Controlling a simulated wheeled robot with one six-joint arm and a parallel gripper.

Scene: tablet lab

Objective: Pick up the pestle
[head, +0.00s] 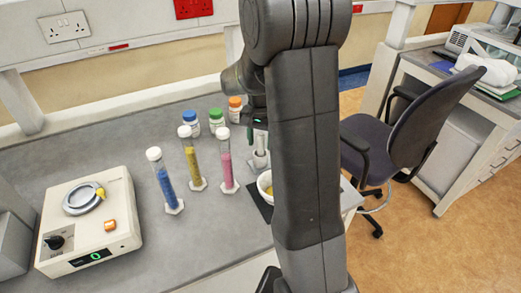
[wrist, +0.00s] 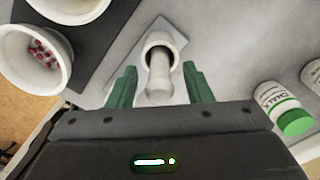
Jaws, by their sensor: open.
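The pale pestle (wrist: 160,78) stands in a round white holder on a light base plate (wrist: 196,50) in the wrist view. Its shaft points toward the camera, between my gripper's two green fingers. My gripper (wrist: 159,68) is open, with one finger on each side of the pestle and visible gaps between. I cannot tell how far the fingertips are above the holder. In the head view the pestle (head: 260,144) shows just left of my arm, which hides most of my gripper.
White bowls stand on a dark mat beside the holder; one bowl (wrist: 28,62) holds red pieces. Colored tubes (head: 227,168) and a cream balance (head: 88,222) stand left on the grey bench.

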